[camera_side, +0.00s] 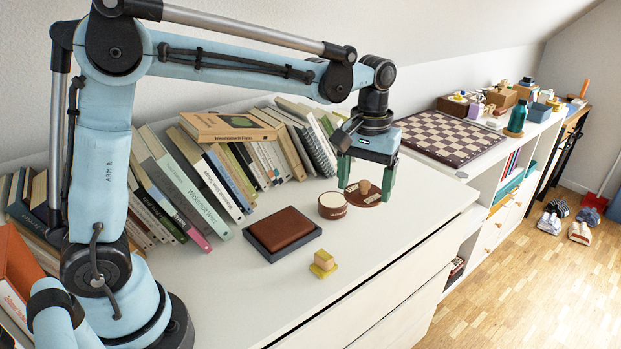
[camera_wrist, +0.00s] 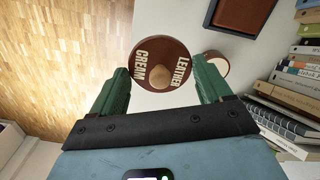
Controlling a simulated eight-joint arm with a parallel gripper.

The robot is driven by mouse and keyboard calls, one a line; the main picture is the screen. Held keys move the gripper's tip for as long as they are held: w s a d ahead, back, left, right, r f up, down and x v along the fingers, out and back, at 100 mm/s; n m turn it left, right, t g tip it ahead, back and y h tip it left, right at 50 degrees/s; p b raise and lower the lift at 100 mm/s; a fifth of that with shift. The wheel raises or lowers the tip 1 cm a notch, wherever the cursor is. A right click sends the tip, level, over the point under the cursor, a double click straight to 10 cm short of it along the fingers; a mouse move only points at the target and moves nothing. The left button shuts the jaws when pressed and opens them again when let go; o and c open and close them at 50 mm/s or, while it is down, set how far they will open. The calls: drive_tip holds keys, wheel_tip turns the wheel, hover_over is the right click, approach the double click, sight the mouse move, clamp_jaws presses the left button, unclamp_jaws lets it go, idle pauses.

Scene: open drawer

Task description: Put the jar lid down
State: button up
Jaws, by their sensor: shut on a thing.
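The jar lid (camera_side: 369,198) is a round brown disc with a wooden knob. In the wrist view the lid (camera_wrist: 160,48) shows the words "LEATHER CREAM". My gripper (camera_side: 364,194) points down with its green fingers on either side of the lid and is shut on it. The wrist view shows my gripper (camera_wrist: 160,68) with the lid between its fingertips. The lid is low over the white cabinet top; I cannot tell whether it touches. A round jar (camera_side: 332,206) with a pale top and brown side stands just left of it. In the wrist view the jar (camera_wrist: 217,63) is partly hidden by the right finger.
A brown leather wallet (camera_side: 285,228) lies in a dark tray (camera_side: 262,252) left of the jar. A yellow block with a wooden knob (camera_side: 323,264) stands nearer the front. Leaning books (camera_side: 185,185) line the back. A chessboard (camera_side: 450,137) lies to the right. The front top (camera_side: 400,235) is clear.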

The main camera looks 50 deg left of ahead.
drive_tip(key=s+d+f, duration=0.2)
drive_tip(key=d+f, duration=0.1)
drive_tip(key=d, duration=0.6)
hover_over(372, 242)
wheel_tip(372, 242, down, 7)
drive_tip(key=shift+d+r, duration=0.1)
drive_tip(key=shift+r, duration=0.1)
drive_tip(key=shift+w+f, duration=0.1)
drive_tip(key=shift+f, duration=2)
drive_tip(key=o, duration=1)
drive_tip(key=shift+f, duration=0.1)
drive_tip(key=shift+c, duration=0.2)
